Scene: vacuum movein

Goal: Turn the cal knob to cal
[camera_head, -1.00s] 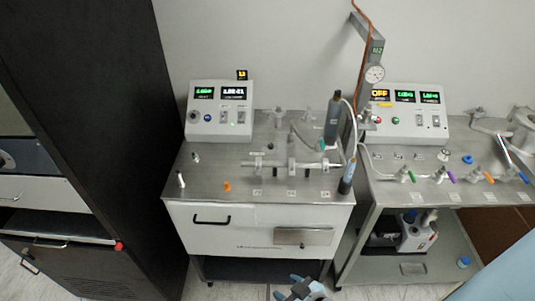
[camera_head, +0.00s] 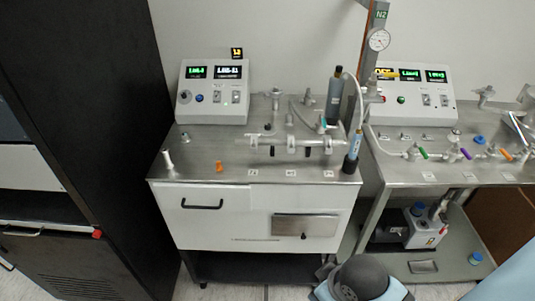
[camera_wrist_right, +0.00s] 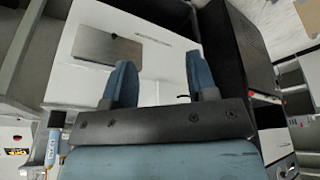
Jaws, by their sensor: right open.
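The left control box (camera_head: 214,92) stands at the back of the steel-topped cart, with two lit displays. My right gripper (camera_wrist_right: 163,82) is open and empty in the right wrist view, facing the cart's white front and well away from the box. Its fingers are not clear in the head view. My left gripper is not in view.
A dark cabinet (camera_head: 110,150) stands close on the left. A second bench (camera_head: 400,175) with another control box (camera_head: 412,97) stands right. My right arm shows at the bottom.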

